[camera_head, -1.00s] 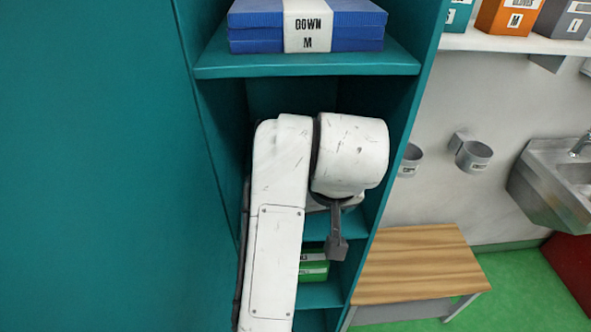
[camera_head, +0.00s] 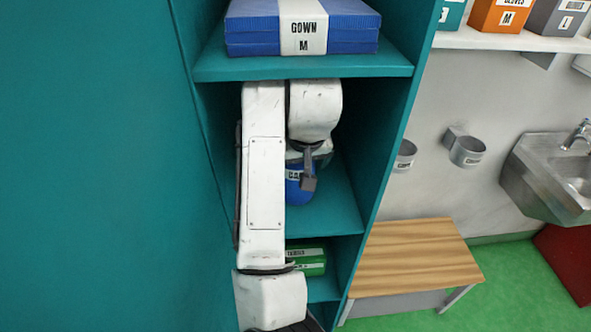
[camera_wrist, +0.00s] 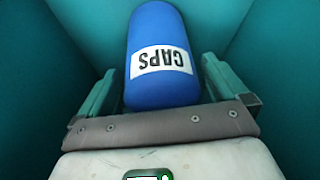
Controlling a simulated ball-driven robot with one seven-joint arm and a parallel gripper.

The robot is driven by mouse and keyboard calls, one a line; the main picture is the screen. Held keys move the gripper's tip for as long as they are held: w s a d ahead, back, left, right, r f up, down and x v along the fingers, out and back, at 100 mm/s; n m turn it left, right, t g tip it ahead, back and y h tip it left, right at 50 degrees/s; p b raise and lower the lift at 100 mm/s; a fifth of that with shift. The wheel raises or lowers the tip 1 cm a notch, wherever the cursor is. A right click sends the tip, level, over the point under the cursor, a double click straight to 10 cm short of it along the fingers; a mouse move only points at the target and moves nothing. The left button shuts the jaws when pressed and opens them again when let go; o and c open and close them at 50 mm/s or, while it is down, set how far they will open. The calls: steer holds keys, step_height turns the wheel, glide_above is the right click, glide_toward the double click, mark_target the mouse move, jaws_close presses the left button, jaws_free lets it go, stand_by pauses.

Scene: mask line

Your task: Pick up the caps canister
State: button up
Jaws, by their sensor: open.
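The caps canister (camera_wrist: 162,30) is a blue cylinder with a white label reading CAPS, upside down in the wrist view. It stands on a teal shelf (camera_head: 335,212) inside the cabinet. In the head view the canister (camera_head: 294,194) is partly hidden behind my arm and gripper. My gripper (camera_wrist: 155,75) is open, with one finger on each side of the canister's near end in the wrist view. Gaps show between the fingers and the canister. In the head view only part of my gripper (camera_head: 309,175) shows.
A blue gown stack (camera_head: 350,30) lies on the shelf above my arm. A green box (camera_head: 308,258) sits on the shelf below. Teal cabinet walls close in on both sides. To the right are a wooden-topped bench (camera_head: 415,255), wall cups (camera_head: 466,151) and a sink (camera_head: 560,170).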

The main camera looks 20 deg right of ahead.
steer(key=shift+w+d+f, duration=0.1)
steer(key=shift+w+f, duration=0.45)
steer(key=c, duration=0.9)
